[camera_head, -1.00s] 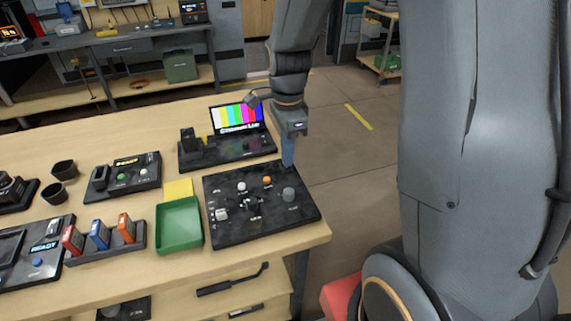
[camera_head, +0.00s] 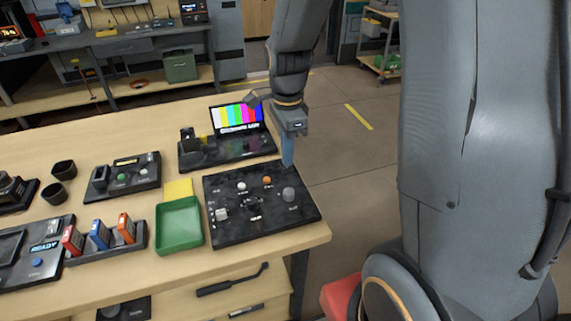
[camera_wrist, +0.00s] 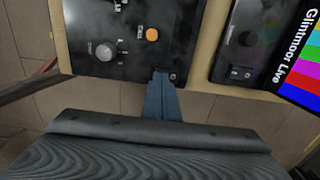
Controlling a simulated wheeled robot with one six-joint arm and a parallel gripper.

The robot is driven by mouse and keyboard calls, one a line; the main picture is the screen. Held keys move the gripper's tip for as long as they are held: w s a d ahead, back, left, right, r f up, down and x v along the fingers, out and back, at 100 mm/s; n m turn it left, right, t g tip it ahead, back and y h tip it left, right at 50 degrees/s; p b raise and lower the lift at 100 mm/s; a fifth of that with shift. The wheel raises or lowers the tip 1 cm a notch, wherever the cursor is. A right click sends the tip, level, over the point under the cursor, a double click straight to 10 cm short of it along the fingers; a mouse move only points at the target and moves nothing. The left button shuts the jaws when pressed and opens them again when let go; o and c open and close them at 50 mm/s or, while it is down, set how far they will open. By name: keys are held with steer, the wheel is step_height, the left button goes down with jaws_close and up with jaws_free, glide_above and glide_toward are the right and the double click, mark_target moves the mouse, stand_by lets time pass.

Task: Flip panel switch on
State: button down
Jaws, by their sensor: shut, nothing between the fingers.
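A black control panel (camera_head: 235,226) lies on the near right part of the wooden bench. It carries an orange button (camera_head: 267,180), a grey knob (camera_head: 289,194), a small white control (camera_head: 241,186) and a pale block-like control (camera_head: 221,214). I cannot tell for sure which control is the switch. My gripper (camera_head: 288,165) points down at the panel's far right edge, fingers closed and empty. In the wrist view, the blue fingertips (camera_wrist: 162,76) are over the panel edge, beside a small dark fitting and below the orange button (camera_wrist: 152,34). Contact is unclear.
A colour-bar screen (camera_head: 238,116) on a dark base stands behind the panel. A green tray (camera_head: 180,243) is close on its left, with a yellow pad (camera_head: 178,190) behind it.

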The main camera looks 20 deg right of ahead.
mark_target(288, 173)
steer(key=shift+f+b, duration=0.3)
steer(key=shift+f, duration=0.4)
stand_by(0.3)
steer(key=shift+r, duration=0.15)
step_height(288, 173, up, 7)
steer(key=p, duration=0.6)
stand_by(0.6)
steer(key=s+n+b, duration=0.1)
steer(key=s+n, duration=0.2)
steer(key=n, duration=0.2)
steer(key=s+f+n+b, duration=0.1)
steer(key=s+n, duration=0.2)
steer(key=n, duration=0.2)
steer(key=s+n+t+b, duration=0.1)
steer(key=s+n, duration=0.2)
steer(key=n, duration=0.3)
steer(key=shift+s+f+b, duration=0.4)
steer(key=shift+s+a+f+n, duration=0.15)
steer(key=shift+s+n, duration=0.45)
steer(key=shift+n, duration=0.4)
